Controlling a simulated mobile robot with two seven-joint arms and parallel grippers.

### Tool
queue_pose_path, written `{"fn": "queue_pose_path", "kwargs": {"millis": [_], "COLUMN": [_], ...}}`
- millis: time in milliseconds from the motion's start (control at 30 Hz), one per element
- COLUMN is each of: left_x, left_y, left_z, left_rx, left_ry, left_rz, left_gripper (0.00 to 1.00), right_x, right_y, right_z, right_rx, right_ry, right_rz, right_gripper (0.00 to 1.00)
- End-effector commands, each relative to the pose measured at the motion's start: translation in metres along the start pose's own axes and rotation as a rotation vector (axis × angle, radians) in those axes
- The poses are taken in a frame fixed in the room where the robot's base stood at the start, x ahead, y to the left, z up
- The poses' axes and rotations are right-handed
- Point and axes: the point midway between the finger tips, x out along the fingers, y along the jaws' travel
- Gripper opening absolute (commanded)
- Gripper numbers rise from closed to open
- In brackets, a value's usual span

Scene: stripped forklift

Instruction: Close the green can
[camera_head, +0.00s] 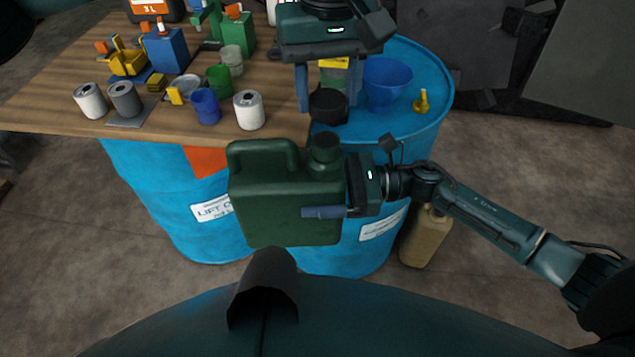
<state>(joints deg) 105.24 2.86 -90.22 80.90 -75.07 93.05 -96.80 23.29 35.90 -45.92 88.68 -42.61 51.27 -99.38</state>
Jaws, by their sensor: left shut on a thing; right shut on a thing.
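The green can (285,205) is a dark green jerrycan with a top handle. It is upright, held up in front of the blue drums. Its short dark neck (324,150) points up at the top right; I cannot tell whether its mouth is open. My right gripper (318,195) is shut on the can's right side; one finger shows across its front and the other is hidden. My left gripper (328,101) points down above the neck and is shut on a black round cap (328,108). The cap is a little above the neck, apparently apart from it.
A wooden board (50,95) holds several cans, cups and a blue canister (167,50). A blue funnel (384,85) and a small yellow nozzle (422,103) stand on the right blue drum (432,72). A tan container (425,240) stands on the floor beside it.

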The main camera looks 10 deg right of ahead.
Motion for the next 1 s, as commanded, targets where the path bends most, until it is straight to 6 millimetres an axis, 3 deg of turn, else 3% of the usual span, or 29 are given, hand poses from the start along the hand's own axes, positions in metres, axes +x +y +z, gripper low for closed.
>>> {"fn": "queue_pose_path", "kwargs": {"millis": [33, 433, 1000], "left_x": [0.002, 0.035, 0.037], "left_y": [0.000, -0.001, -0.001], "left_z": [0.000, 0.000, 0.002], "left_rx": [-0.001, -0.001, -0.002], "left_ry": [-0.001, -0.001, 0.004], "left_rz": [-0.001, -0.001, 0.003], "left_gripper": [0.26, 0.26, 0.26], "right_x": [0.002, 0.002, 0.002], "right_y": [-0.001, -0.001, -0.001], "right_z": [0.008, 0.008, 0.008], "right_rx": [-0.006, -0.006, -0.006], "right_ry": [-0.016, -0.016, -0.016], "right_rz": [0.002, 0.002, 0.002], "right_gripper": [0.13, 0.13, 0.13]}}
